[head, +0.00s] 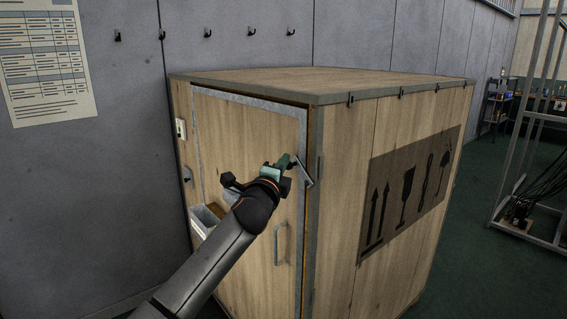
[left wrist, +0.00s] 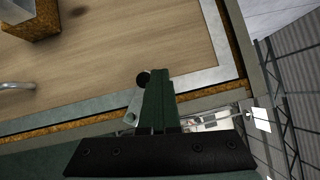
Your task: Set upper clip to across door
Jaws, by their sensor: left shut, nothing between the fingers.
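The wooden dryer box has a door (head: 245,130) with a grey metal edge, seen from the front left. The upper clip (head: 303,173) is a small grey plate near the door's right edge, tilted in the head view. In the left wrist view, the grey clip (left wrist: 133,106) with a black knob is partly hidden by my fingers. My left gripper (head: 286,161) has green fingers, shut and empty, just left of the clip; whether they touch it I cannot tell. The fingers (left wrist: 158,90) also show in the left wrist view. My right gripper is out of view.
A door handle (head: 282,245) sits below my left gripper. A small open bin (head: 204,222) is on the door's left side. A grey wall with hooks (head: 208,33) stands behind the box. A metal rack (head: 530,140) stands far right, with green floor between.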

